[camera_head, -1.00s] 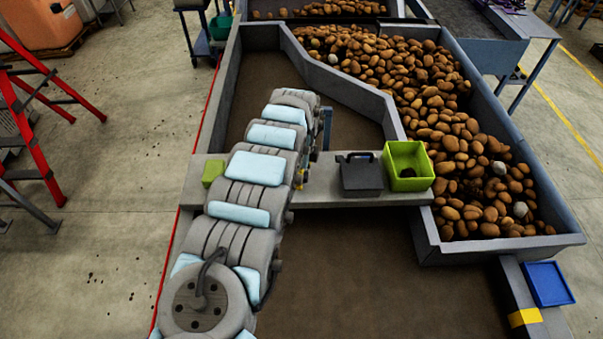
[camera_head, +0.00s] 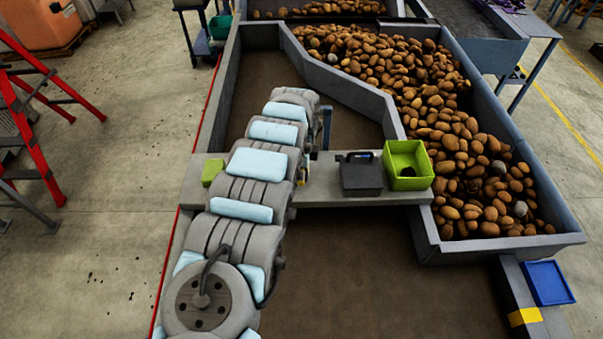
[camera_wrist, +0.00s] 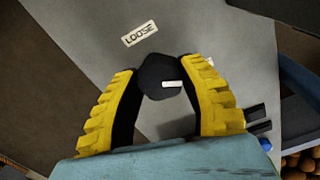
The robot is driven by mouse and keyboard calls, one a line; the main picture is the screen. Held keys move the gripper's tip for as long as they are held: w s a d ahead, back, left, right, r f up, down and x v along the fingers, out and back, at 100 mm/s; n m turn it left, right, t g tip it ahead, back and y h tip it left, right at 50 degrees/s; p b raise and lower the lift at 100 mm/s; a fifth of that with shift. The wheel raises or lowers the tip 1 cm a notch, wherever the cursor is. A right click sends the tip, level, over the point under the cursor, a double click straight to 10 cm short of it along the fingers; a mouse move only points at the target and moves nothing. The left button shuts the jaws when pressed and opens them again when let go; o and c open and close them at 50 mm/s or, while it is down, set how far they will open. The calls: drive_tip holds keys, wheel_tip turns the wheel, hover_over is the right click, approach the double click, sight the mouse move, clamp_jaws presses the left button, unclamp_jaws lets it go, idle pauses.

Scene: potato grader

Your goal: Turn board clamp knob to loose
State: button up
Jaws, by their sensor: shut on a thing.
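In the wrist view, the board clamp knob (camera_wrist: 160,78) is dark and rounded, with a white pointer mark (camera_wrist: 172,84) on it. The mark points to the right, toward a small pale label that is mostly hidden by the right finger. A white label reading LOOSE (camera_wrist: 139,33) lies on the grey board (camera_wrist: 195,28) at upper left of the knob. My gripper (camera_wrist: 160,88) has its yellow, dark-lined fingers on both sides of the knob and is shut on it. In the head view my arm hides the knob and the gripper.
A black box with a handle (camera_head: 361,176) and a green bin (camera_head: 390,150) stand on the grey crossboard (camera_head: 325,197), right of my arm. A small green block (camera_head: 212,172) is at its left end. Potatoes (camera_head: 430,100) fill the channel beyond.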

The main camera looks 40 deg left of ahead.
drive_tip(key=n+b, duration=0.2)
drive_tip(key=n, duration=0.3)
drive_tip(key=shift+f, duration=0.15)
drive_tip(key=n+b, duration=0.3)
drive_tip(key=n, duration=0.3)
drive_tip(key=shift+d, duration=0.1)
drive_tip(key=n+b, duration=0.1)
drive_tip(key=n, duration=0.4)
drive_tip(key=shift+n, duration=0.4)
drive_tip(key=n+b, duration=0.1)
drive_tip(key=n, duration=0.5)
drive_tip(key=o, duration=1.2)
drive_tip(key=shift+r, duration=0.2)
